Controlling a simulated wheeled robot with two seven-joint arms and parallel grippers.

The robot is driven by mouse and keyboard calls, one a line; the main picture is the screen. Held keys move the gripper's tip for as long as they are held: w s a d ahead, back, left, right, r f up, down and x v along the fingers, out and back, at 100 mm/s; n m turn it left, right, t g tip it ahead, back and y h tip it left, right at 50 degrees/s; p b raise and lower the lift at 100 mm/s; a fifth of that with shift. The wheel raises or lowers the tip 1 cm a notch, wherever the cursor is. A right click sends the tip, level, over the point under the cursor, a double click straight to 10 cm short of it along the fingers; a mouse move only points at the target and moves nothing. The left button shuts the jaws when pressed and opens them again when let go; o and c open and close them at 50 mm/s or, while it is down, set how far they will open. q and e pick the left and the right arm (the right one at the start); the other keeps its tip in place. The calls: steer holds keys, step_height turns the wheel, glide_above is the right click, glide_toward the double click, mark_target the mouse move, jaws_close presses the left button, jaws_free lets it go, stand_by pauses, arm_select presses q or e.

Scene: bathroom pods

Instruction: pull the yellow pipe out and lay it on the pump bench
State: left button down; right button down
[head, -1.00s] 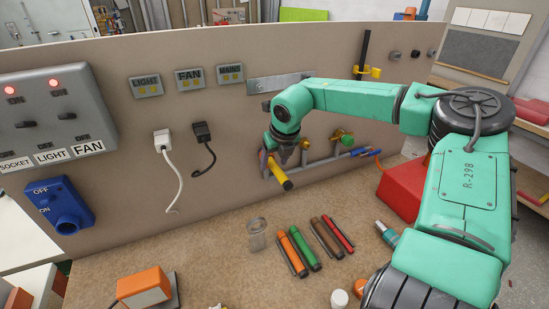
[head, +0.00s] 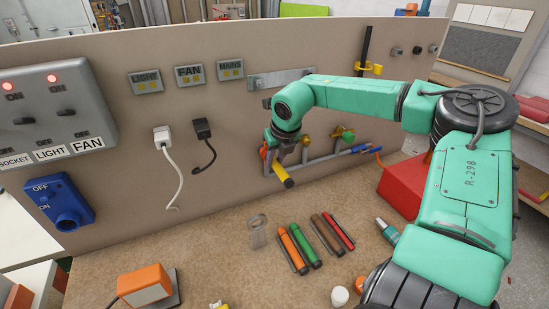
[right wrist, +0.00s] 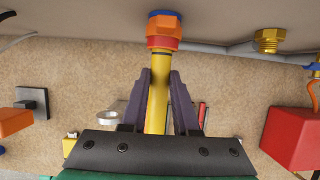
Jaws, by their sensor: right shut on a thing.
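The yellow pipe (head: 283,176) sticks out from the low pipework on the upright panel, its free end tilted down toward the bench. In the right wrist view the yellow pipe (right wrist: 156,107) runs up into a red, orange and blue fitting (right wrist: 165,30). My right gripper (head: 284,160) is at the pipe; in the right wrist view its dark fingers (right wrist: 161,82) lie on both sides of it, shut on it. The brown bench top (head: 210,245) lies below the panel. My left gripper is not in view.
A red box (head: 399,190) stands to the right. An orange block (head: 146,287) sits at front left.

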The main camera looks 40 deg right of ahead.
mark_target(281, 169)
steer(key=shift+s+a+r, duration=0.1)
steer(key=shift+s, duration=0.25)
steer(key=shift+s+a, duration=0.1)
steer(key=shift+s, duration=0.1)
stand_by(0.4)
steer(key=shift+s+a, duration=0.25)
steer(key=shift+s, duration=0.5)
steer(key=shift+s+a, duration=0.2)
steer(key=shift+s, duration=0.5)
